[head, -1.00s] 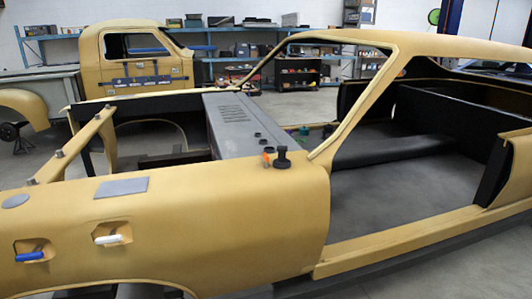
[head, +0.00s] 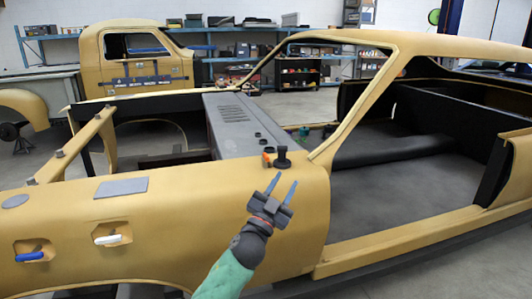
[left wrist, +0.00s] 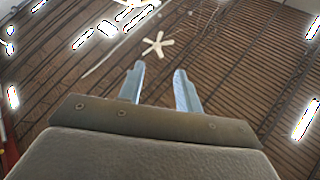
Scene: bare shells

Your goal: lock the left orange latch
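A small orange latch (head: 266,159) sits on top of the tan car body, near the base of the windshield pillar, just left of a black knob (head: 282,157). It is too small to tell how it is set. My left gripper (head: 281,183) is just in front of and below the latch in the head view, fingers pointing up, open and empty. In the left wrist view the two blue fingers (left wrist: 159,82) stand apart with nothing between them, and the latch is not seen there. My right gripper is not in view.
The tan car shell (head: 200,225) fills the foreground, with a white handle (head: 108,239) and a blue handle (head: 29,256) on its side. A grey flat pad (head: 121,187) lies on top. The wrist view shows a ceiling with a fan (left wrist: 157,45).

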